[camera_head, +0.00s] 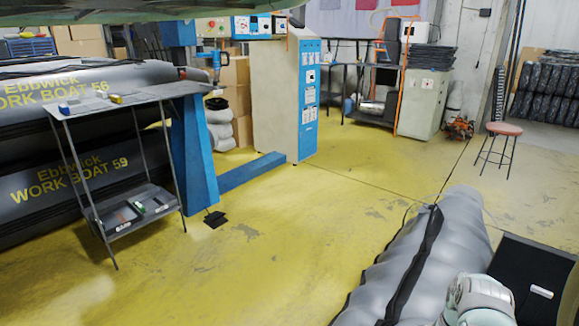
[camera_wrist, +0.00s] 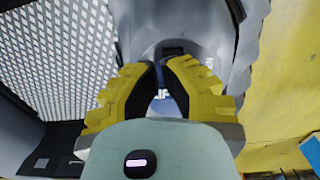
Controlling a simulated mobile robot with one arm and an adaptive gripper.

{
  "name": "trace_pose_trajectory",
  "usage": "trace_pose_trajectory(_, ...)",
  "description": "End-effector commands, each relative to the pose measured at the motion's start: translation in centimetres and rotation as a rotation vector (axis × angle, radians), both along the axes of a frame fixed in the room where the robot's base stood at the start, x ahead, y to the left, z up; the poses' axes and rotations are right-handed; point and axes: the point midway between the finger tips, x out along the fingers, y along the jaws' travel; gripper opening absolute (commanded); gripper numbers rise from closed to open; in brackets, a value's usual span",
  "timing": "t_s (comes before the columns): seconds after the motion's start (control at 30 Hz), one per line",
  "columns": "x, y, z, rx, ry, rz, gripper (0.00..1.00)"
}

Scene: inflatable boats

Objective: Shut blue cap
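In the wrist view my gripper (camera_wrist: 162,66) has two yellow ridged fingers with black inner faces. Their tips come close together, with a narrow gap between them. I cannot tell whether they are shut. A grey inflatable tube (camera_wrist: 208,30) lies beyond the fingers, with a dark patch at its middle just past the tips. A white mark on a bluish-grey surface shows through the gap. I cannot make out a blue cap in either view. In the head view the grey inflatable (camera_head: 455,225) lies at the lower right, with my pale arm over it and the fingers out of sight.
A dark panel (camera_head: 530,275) stands right of the inflatable. A metal rack (camera_head: 125,105) with small items stands at the left by stacked rolled boats (camera_head: 40,190). A blue post (camera_head: 195,150) and grey cabinet (camera_head: 280,95) stand behind. The yellow floor (camera_head: 290,225) between is clear.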

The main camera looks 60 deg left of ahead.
Motion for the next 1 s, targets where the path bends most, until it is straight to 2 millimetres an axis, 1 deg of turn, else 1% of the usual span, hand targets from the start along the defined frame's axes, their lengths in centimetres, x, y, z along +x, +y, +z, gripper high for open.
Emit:
trace_pose_trajectory(0.23,0.7,0.1,0.0,0.000,0.000,-0.002,0.00)
trace_pose_trajectory(0.53,2.6,0.6,0.0,-0.001,0.001,-0.003,0.00)
trace_pose_trajectory(0.67,2.9,0.7,0.1,-0.001,-0.001,-0.002,0.00)
trace_pose_trajectory(1.0,4.4,1.3,-0.5,0.000,0.001,-0.002,0.00)
